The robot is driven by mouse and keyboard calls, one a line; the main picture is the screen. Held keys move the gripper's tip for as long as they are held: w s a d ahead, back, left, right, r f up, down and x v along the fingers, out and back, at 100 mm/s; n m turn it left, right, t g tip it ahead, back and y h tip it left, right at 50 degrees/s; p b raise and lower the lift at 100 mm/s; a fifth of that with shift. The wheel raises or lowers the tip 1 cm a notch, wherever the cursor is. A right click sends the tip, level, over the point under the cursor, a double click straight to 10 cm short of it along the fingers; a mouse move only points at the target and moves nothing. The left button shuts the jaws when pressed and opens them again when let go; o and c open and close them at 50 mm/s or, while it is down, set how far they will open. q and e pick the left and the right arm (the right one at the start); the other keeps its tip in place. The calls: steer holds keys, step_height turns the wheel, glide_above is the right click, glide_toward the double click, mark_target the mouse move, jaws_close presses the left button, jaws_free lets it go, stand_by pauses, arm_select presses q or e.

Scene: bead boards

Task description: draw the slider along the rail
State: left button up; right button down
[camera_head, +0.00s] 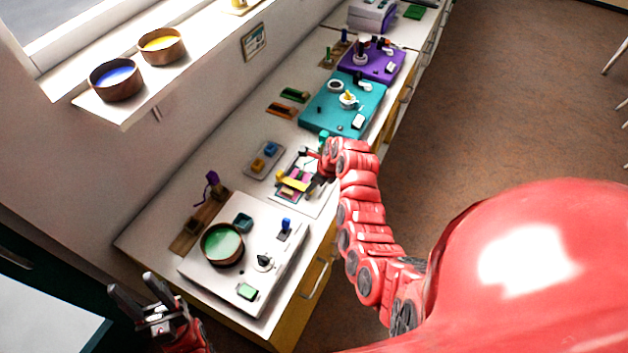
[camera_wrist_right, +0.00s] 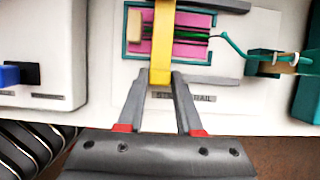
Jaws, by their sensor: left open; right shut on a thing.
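The yellow slider (camera_wrist_right: 162,40) crosses a pink panel with a teal frame and dark green rods, the rail (camera_wrist_right: 190,36), in the right wrist view. The slider (camera_head: 293,183) and its white board (camera_head: 318,203) also show in the head view. My right gripper (camera_wrist_right: 161,78) is shut on the near end of the yellow slider; its fingers stand on either side of it. In the head view my right gripper (camera_head: 318,185) is at the right of the slider. My left gripper (camera_head: 142,300) is open and empty, off the counter's near left end.
A white board (camera_head: 205,277) with a green bowl (camera_head: 222,243) is nearer on the counter. Teal (camera_head: 322,112) and purple (camera_head: 352,65) boards are farther along. A teal cord (camera_wrist_right: 232,48) runs right from the rail to a small block (camera_wrist_right: 272,66).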

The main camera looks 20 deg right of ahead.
steer(key=shift+s+a+f, duration=0.1)
steer(key=shift+a, duration=0.1)
steer(key=c, duration=0.8)
jaws_free()
steer(key=shift+c, duration=0.2)
steer(key=shift+o, duration=1.4)
